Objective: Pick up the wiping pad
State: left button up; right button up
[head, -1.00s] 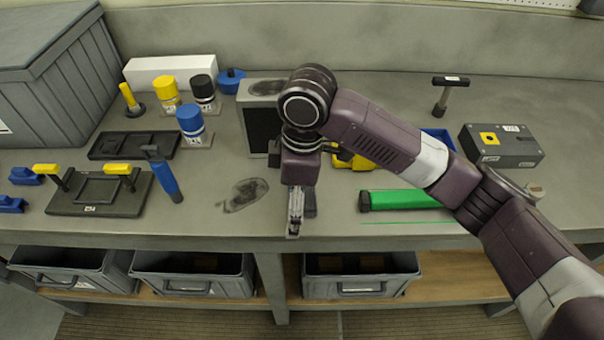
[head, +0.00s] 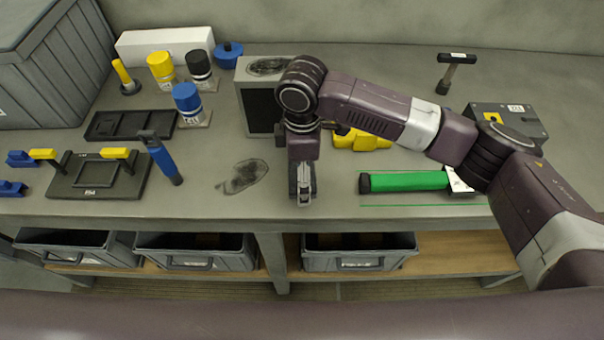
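No thing in view is clearly marked as the wiping pad. A yellow object (head: 362,141) lies on the bench behind my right forearm, which hides part of it. A round blue piece with a knob (head: 229,56) stands at the back, beside the white box. My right gripper (head: 302,198) points down near the bench's front edge, to the left of the green roller-like bar (head: 410,181) and in front of the yellow object. Nothing is visibly held in it; its finger gap is unclear. My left gripper is out of view.
Dark smudges mark the bench (head: 243,176) and the top of a grey block (head: 268,67). Yellow (head: 162,69), black (head: 199,68) and blue (head: 187,101) canisters stand left. A hammer-like tool (head: 450,72) and a grey box (head: 507,120) are at right.

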jog(key=shift+c, duration=0.3)
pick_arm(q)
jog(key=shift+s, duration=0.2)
pick_arm(e)
jog(key=c, duration=1.1)
jog(key=shift+r, duration=0.2)
pick_arm(q)
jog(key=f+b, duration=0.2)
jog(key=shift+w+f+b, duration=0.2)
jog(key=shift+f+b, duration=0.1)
jog(key=shift+b, duration=0.05)
pick_arm(e)
notch_tip(320, 180, up, 20)
jog(key=shift+f, duration=0.15)
